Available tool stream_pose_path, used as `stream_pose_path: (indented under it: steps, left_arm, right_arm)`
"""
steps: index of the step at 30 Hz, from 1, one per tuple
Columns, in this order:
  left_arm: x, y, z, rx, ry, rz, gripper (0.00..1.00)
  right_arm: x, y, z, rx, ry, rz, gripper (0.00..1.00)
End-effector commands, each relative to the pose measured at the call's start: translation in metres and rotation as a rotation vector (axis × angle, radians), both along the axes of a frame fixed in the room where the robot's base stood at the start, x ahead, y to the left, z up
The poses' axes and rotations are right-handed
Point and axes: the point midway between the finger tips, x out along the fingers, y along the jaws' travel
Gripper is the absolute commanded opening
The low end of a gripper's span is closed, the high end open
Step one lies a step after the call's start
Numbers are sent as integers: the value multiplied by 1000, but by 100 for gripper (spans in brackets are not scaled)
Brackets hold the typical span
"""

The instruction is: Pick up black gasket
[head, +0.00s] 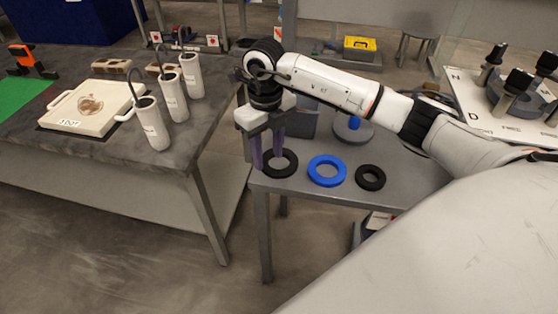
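A larger black ring (293,167) lies flat near the front left corner of the grey side table. A smaller, thicker black ring (370,177) lies flat farther right. I cannot tell from the view which one is the black gasket. My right gripper (267,161) points down at the larger black ring, its purple fingers spread apart. One finger is at the ring's left edge and the other is over its far part, hiding some of it. I cannot tell whether they touch it. My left gripper is not in view.
A blue ring (327,171) lies between the two black rings. A grey bin (303,122) and a round-based object with a blue part (353,130) stand behind. A dark workbench (95,155) on the left holds white cylinders (152,124) and a tray (82,122).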

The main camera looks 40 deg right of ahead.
Motion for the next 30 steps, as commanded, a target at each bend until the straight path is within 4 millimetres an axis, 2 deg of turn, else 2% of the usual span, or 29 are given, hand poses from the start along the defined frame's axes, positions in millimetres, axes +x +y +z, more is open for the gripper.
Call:
stream_pose_path:
  steps: [6,15,16,21,23,30]
  left_arm:
    - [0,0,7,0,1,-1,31]
    - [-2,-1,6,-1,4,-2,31]
    - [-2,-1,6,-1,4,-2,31]
    - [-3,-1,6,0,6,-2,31]
    - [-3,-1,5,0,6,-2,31]
    - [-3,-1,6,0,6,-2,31]
  right_arm:
    - [0,-1,-31,1,2,0,38]
    - [1,-1,-38,1,0,1,38]
    - [1,-1,-38,1,0,1,37]
    - [1,-1,-38,1,0,1,8]
    - [1,-1,-38,1,0,1,0]
    - [1,-1,-37,1,-1,1,0]
